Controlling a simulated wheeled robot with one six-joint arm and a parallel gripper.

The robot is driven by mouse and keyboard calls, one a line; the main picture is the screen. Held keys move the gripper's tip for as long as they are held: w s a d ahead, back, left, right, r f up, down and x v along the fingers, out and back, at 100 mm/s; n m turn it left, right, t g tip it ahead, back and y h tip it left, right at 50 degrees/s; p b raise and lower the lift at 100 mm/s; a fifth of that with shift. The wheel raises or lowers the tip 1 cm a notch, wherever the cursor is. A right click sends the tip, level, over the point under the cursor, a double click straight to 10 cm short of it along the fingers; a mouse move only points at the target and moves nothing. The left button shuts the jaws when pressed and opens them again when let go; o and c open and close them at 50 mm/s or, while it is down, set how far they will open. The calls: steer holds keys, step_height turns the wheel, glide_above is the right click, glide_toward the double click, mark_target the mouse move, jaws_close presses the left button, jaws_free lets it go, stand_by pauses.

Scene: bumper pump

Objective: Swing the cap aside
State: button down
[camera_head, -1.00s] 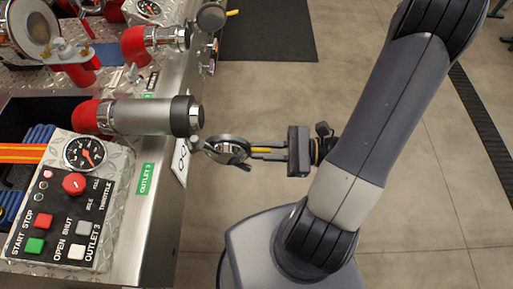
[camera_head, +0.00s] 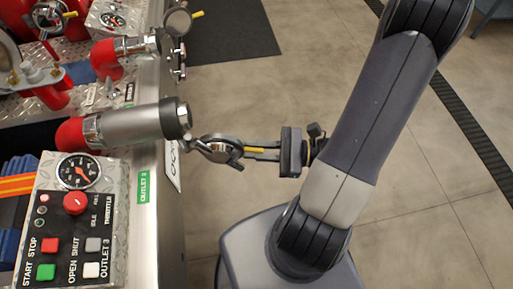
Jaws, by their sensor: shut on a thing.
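The cap (camera_head: 221,147) is a round silver and dark disc. It hangs off to the right of the mouth of the silver outlet pipe (camera_head: 135,126), beside its dark end ring. A small link seems to join it to the pipe's end. My gripper (camera_head: 240,152) reaches in from the right, with its fingers shut on the cap's right side. The fingertips are partly hidden by the cap. The pipe's end faces right, and the cap stands clear of it.
A control panel (camera_head: 68,225) with a gauge, red knob and buttons lies at the lower left. A green OUTLET 3 label (camera_head: 144,188) is on the steel edge below the pipe. A second outlet (camera_head: 130,45) stands farther back. Open floor (camera_head: 300,75) lies to the right.

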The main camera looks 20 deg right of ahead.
steer(key=c, duration=1.7)
jaws_free()
steer(key=v, duration=1)
steer(key=shift+s+d, duration=0.2)
steer(key=shift+d, duration=0.15)
steer(key=shift+x, duration=5.45)
